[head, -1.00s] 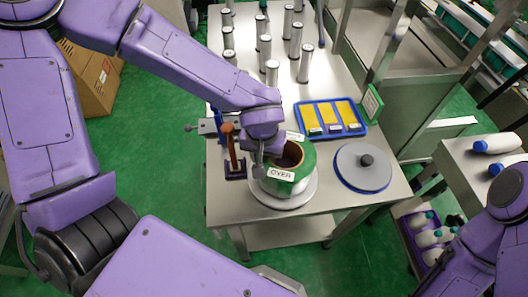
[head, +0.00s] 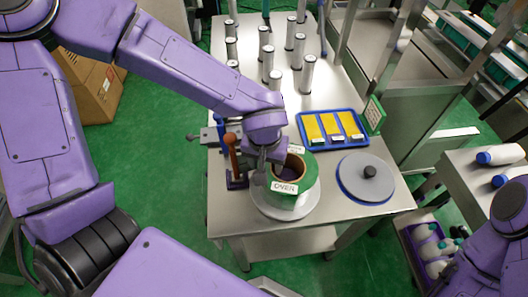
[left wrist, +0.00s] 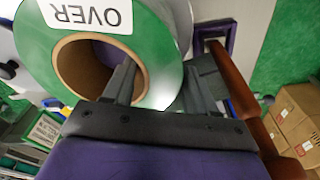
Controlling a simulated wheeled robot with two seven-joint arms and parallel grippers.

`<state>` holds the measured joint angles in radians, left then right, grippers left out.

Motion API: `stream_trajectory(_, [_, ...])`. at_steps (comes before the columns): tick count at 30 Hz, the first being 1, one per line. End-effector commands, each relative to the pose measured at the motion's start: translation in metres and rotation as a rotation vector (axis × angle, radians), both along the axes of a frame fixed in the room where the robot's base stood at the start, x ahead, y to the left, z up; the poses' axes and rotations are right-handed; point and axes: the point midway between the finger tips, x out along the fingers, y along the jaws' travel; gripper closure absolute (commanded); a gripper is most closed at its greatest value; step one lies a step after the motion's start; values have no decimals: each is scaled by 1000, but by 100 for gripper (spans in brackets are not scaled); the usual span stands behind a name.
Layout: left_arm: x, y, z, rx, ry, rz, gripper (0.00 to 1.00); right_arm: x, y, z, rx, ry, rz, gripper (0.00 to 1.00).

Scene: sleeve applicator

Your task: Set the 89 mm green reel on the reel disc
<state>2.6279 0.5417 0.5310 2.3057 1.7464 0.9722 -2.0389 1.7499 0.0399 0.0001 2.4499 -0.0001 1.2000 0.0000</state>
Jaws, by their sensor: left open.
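The green reel (head: 297,181), with a brown core and a white "OVER" label, stands flat over the pale round reel disc (head: 270,211) at the table's near edge. The disc's rim shows around its near side; whether the reel is exactly centred I cannot tell. My left gripper (head: 263,172) is open at the reel's left side. In the left wrist view, the gripper (left wrist: 162,82) straddles the wall of the reel (left wrist: 158,58): one finger is over the core opening, the other outside the rim. My right gripper is out of view.
A grey disc with a black knob (head: 363,180) lies right of the reel. A blue tray with yellow cards (head: 331,128) lies behind. A post with a brown handle (head: 233,155) stands close left of my gripper. Several metal cylinders (head: 299,50) stand at the back.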

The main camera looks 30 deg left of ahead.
Motion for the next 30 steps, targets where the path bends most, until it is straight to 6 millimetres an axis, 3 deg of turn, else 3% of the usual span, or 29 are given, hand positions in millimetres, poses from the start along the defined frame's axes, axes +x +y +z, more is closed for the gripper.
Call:
stream_trajectory(6, [-6,-1,62,-3,-5,5,40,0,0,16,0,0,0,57])
stream_trajectory(12, [-11,0,103,2,-2,5,40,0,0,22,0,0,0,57])
stream_trajectory(17, [-14,-1,117,3,4,4,40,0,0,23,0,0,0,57])
stream_trajectory(26, [-14,-1,118,5,4,4,40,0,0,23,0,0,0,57])
stream_trajectory(30, [-13,2,136,18,5,16,40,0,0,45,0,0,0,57])
